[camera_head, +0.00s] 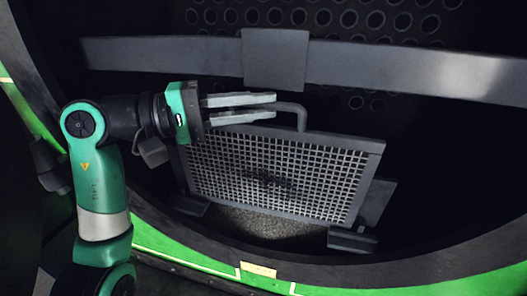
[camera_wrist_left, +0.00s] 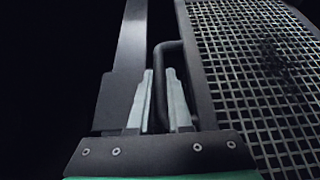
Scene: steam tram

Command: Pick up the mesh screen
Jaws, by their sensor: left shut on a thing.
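The mesh screen (camera_head: 270,165) is a dark-framed grid with pale square holes and a dark smudge in its middle. It stands slightly tilted in the round opening, and its grid fills the right of the left wrist view (camera_wrist_left: 255,75). A bent dark handle (camera_head: 301,117) rises from its top edge. My left gripper (camera_head: 275,107) reaches in from the left, its two pale fingers shut on the handle, which runs between them in the left wrist view (camera_wrist_left: 160,90). The fingers hide part of the handle. My right gripper is not in view.
A dark horizontal bar (camera_head: 400,72) with a central block (camera_head: 275,59) crosses behind and above the screen. A plate with round holes (camera_head: 330,17) lies behind. A dark bracket (camera_head: 352,240) sits at the screen's lower right. The green-edged rim (camera_head: 190,248) curves below.

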